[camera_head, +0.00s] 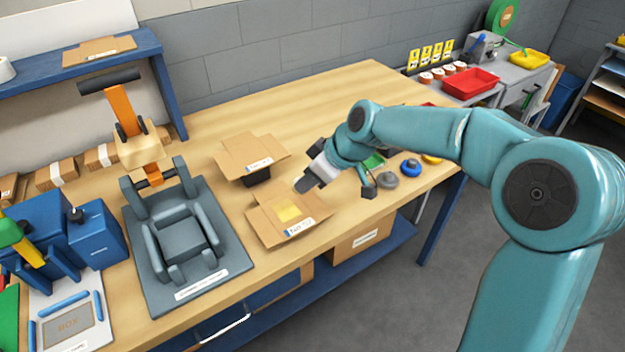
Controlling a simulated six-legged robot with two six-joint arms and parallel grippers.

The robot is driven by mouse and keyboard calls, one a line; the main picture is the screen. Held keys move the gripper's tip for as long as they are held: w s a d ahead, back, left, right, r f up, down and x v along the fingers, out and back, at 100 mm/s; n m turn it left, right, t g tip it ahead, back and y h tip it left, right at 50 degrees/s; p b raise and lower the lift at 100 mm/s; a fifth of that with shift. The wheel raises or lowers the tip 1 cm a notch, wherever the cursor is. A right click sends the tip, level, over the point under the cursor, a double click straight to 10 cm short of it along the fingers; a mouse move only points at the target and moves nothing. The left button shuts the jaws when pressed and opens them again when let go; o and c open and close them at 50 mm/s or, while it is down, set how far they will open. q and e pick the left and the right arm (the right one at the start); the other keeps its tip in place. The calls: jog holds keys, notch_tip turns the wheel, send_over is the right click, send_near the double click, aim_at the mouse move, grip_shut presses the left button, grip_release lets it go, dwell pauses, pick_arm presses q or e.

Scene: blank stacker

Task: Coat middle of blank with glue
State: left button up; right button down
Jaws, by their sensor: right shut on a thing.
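A brown cardboard blank (262,226) lies unfolded near the front edge of the bench. A pale yellow patch (289,212) covers its middle panel, and a printed label is on its near flap. My right gripper (333,162) comes in from the right and is just above and right of this blank. It is shut on a tool (310,181) with a white body and a dark grey end, which points down-left towards the blank's far right corner. Whether the tool touches the blank is hard to tell. My left gripper is not in view.
Another cardboard blank (235,157) rests raised on a dark support behind. A grey folding fixture (150,285) and blue blocks stand to the left. Several coloured round items, including a blue one (410,167), lie right of my gripper. The bench's far middle is clear.

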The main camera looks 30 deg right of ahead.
aim_at(296, 179)
jog(key=shift+s+a+r+p, duration=0.15)
jog(key=shift+r+p, duration=0.1)
jog(key=shift+r, duration=0.35)
jog(key=shift+a+r+p, duration=0.1)
jog(key=shift+r+p, duration=0.15)
jog(key=shift+r, duration=0.65)
jog(key=shift+d+r+p, duration=0.2)
jog(key=shift+d+p, duration=0.1)
jog(key=shift+p, duration=0.1)
jog(key=shift+a, duration=0.15)
